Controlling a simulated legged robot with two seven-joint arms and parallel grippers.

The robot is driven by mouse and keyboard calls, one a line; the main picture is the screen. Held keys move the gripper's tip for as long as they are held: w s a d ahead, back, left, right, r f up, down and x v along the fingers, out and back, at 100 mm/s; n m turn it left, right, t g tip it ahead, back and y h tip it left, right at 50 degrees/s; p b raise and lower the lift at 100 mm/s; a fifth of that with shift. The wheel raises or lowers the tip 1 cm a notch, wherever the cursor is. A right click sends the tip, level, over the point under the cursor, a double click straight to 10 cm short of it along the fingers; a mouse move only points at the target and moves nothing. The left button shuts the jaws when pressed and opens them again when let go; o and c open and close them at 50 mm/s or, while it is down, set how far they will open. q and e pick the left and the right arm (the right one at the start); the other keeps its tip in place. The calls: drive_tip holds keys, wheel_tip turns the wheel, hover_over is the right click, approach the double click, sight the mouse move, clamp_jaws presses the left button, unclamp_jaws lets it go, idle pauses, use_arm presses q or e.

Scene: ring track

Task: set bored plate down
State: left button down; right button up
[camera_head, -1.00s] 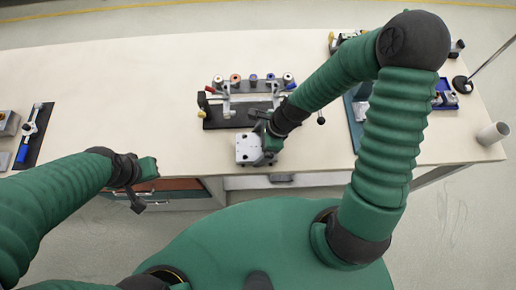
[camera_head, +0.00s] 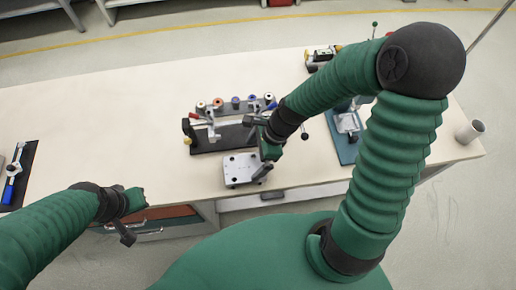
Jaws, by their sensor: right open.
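The bored plate (camera_head: 238,170) is a light grey block with small dark holes in its top. It lies on the table near the front edge, in front of the black clamp fixture. My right gripper (camera_head: 263,169) is open at the plate's right edge, with a dark finger close beside it. I cannot tell whether that finger touches the plate. My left gripper (camera_head: 131,218) is in front of the table's front edge, away from the plate. Its jaws are too small and dark to read.
The black fixture (camera_head: 219,139) with clamps stands behind the plate, with several coloured spools (camera_head: 236,103) behind it. The left-middle tabletop (camera_head: 110,130) is clear.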

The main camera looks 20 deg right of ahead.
drive_tip(key=s+d+r+n+h, duration=0.1)
drive_tip(key=d+r+n+h, duration=0.1)
drive_tip(key=n, duration=0.8)
drive_tip(key=s+d+r+n+t+h, duration=0.1)
drive_tip(key=s+d+r+n+h, duration=0.1)
drive_tip(key=n, duration=0.9)
wheel_tip(320, 180, up, 3)
drive_tip(key=shift+d+f, duration=0.1)
drive_tip(key=shift+d, duration=0.35)
drive_tip(key=shift+s, duration=0.1)
